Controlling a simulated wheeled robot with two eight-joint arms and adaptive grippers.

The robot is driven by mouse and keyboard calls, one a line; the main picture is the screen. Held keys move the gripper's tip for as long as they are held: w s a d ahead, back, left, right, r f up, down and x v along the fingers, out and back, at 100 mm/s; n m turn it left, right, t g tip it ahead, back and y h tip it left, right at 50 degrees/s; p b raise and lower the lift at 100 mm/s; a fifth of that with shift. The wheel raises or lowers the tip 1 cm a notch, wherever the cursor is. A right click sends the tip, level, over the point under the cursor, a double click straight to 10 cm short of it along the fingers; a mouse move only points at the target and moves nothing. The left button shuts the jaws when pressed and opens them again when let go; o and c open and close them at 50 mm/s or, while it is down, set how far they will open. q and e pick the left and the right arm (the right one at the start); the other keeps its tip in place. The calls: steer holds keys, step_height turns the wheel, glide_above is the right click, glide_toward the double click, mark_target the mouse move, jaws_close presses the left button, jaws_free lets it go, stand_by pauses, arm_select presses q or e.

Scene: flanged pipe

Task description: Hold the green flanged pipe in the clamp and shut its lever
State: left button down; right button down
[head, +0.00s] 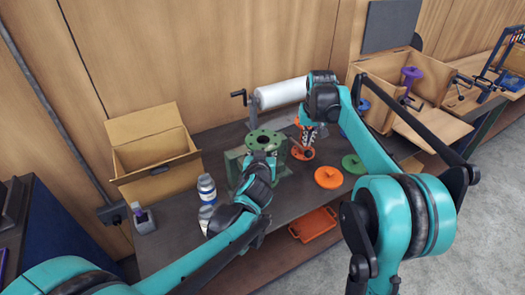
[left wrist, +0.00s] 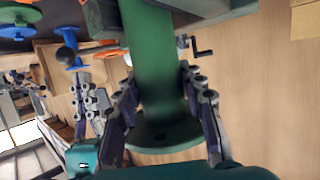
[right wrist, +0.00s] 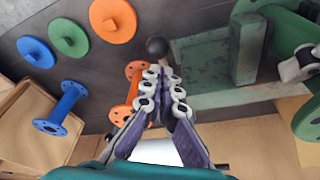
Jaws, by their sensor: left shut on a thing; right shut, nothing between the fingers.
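The green flanged pipe (head: 265,139) stands upright at the clamp, its upper flange showing in the head view. My left gripper (head: 262,162) is shut around the pipe's body, which also shows between its fingers in the left wrist view (left wrist: 157,60). The grey-green clamp (head: 235,160) is partly hidden by my left arm; its block and base show in the right wrist view (right wrist: 247,48). I cannot tell how deeply the pipe sits in it. A black ball knob (right wrist: 157,47), apparently the lever's, is just beyond my right gripper (right wrist: 165,75), which is shut and empty.
An orange flanged spool (head: 302,151), an orange disc (head: 328,177) and a green disc (head: 354,164) lie right of the clamp. White bottles (head: 207,188) and an open cardboard box (head: 155,160) stand left. A white roll (head: 280,93) with a crank is behind.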

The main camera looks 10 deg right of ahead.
arm_select(q)
steer(key=shift+d+r, duration=0.1)
steer(key=shift+d, duration=0.1)
arm_select(e)
steer(key=shift+r, duration=2.35)
arm_select(q)
steer(key=c, duration=1.3)
jaws_free()
steer(key=o, duration=0.4)
arm_select(e)
steer(key=shift+d, duration=0.2)
arm_select(q)
steer(key=shift+o, duration=0.2)
steer(key=shift+s, duration=0.1)
arm_select(e)
steer(key=shift+a, duration=0.1)
